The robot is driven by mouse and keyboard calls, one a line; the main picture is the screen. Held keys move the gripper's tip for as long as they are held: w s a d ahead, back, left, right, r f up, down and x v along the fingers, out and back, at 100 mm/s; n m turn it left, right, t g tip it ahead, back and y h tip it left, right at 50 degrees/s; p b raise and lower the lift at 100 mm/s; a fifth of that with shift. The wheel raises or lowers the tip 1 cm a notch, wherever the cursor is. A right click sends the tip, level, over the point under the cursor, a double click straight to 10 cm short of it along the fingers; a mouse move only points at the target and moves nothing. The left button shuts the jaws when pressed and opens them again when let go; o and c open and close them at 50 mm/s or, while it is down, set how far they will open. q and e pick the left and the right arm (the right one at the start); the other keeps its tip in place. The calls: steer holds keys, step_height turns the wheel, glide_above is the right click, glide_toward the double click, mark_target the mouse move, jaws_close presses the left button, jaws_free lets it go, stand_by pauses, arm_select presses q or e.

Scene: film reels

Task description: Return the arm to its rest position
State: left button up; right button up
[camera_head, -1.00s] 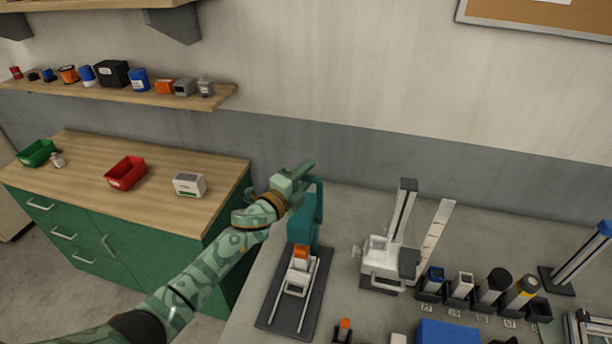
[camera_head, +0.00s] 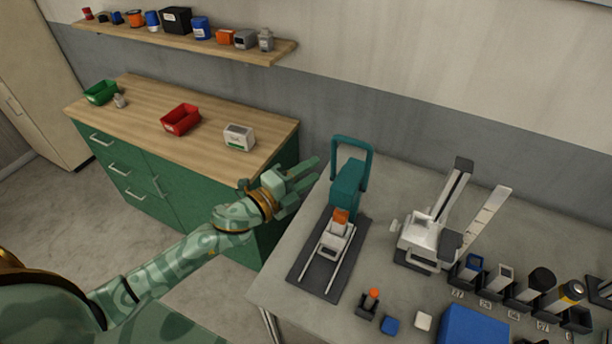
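My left arm, in mottled green, reaches in from the lower left of the head view. Its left gripper (camera_head: 312,171) points right, with its two fingers apart and nothing visible between them. It is at the left edge of the grey bench (camera_head: 275,285), left of a teal press-like device (camera_head: 347,178) and apart from it in the picture. My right gripper is not in view.
The device stands on a dark base with an orange-topped block (camera_head: 340,217). A white stand (camera_head: 425,240) and several labelled holders are to its right. A wooden-topped green cabinet (camera_head: 215,205) is behind the arm, with red (camera_head: 181,121) and green (camera_head: 101,92) bins.

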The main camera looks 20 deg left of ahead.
arm_select(q)
steer(key=shift+s+a, duration=0.15)
steer(key=shift+s, duration=0.15)
